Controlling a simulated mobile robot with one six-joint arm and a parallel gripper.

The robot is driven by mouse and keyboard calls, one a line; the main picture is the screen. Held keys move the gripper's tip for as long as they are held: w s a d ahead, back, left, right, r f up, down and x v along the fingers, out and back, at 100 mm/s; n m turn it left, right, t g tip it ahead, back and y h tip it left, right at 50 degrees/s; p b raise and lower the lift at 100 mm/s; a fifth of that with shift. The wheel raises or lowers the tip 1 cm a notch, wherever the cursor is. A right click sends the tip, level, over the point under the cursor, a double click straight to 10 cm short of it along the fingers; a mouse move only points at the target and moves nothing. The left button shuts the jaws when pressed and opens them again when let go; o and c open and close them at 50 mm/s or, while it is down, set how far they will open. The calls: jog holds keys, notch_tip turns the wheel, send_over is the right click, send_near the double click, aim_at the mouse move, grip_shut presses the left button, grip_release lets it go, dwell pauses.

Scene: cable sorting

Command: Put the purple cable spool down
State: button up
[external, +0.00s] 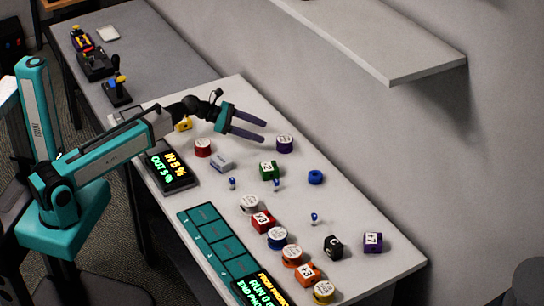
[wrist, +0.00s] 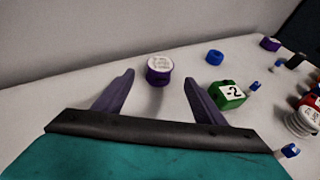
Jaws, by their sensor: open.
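The purple cable spool (external: 285,144) stands upright on the table near its wall-side edge, with a white label on top. In the wrist view the purple spool (wrist: 159,70) sits ahead of my fingertips, roughly between their lines and apart from both. My gripper (external: 265,132) is open and empty, its dark purple fingers spread and pointing toward the spool side of the table. In the wrist view my gripper (wrist: 158,78) shows both fingers apart with bare table between them.
A green cube (external: 268,170) and a blue ring (external: 315,177) lie near the purple spool. A red spool (external: 203,148) and a white box (external: 221,163) stand to the left. Several spools and cubes line the teal tray (external: 215,240). A shelf (external: 380,40) juts from the wall above.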

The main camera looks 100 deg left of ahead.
jog(key=shift+s+d+r, duration=0.15)
jog(key=shift+s+r, duration=0.05)
jog(key=shift+s, duration=0.3)
dwell(0.5)
